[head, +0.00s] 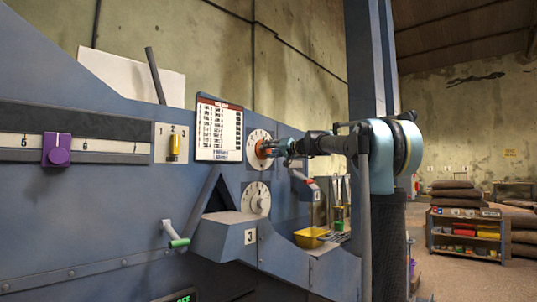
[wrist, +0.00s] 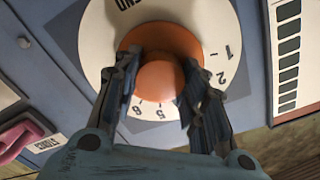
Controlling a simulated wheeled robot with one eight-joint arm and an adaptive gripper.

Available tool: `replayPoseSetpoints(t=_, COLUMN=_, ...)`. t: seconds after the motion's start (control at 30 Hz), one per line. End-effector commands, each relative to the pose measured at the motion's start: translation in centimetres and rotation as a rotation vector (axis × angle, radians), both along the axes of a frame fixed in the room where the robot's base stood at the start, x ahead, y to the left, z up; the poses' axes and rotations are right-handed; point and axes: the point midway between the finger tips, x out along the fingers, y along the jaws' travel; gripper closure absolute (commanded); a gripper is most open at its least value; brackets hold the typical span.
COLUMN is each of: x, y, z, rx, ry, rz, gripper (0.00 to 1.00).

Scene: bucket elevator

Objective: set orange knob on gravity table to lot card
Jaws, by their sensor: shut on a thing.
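The orange knob (head: 262,149) sits on a white round dial (head: 258,162) on the blue-grey machine panel. In the wrist view the orange knob (wrist: 160,85) is in the middle of the white dial plate (wrist: 95,35), which carries several numerals around its rim. My gripper (head: 272,149) reaches in from the right. In the wrist view my gripper (wrist: 160,90) has one finger on each side of the knob and is shut on it. The fingers hide part of the dial; the knob's pointer cannot be made out. The lot card (head: 219,128) hangs just left of the dial; its text is too small to read.
A second dial with a white knob (head: 257,199) is below. A purple slider (head: 57,150), a yellow switch (head: 174,147) and a green-handled crank (head: 178,242) are to the left. A yellow tray (head: 310,237) lies below right. Shelves (head: 466,235) stand far right.

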Motion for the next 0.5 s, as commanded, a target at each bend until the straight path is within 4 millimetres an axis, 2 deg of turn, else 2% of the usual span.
replayPoseSetpoints(t=0.17, x=0.14, y=-0.16, z=-0.15, rx=0.026, ry=0.036, rz=-0.004, gripper=0.85)
replayPoseSetpoints(t=0.5, x=0.18, y=-0.23, z=-0.22, rx=0.2, ry=0.261, rz=-0.006, gripper=0.85)
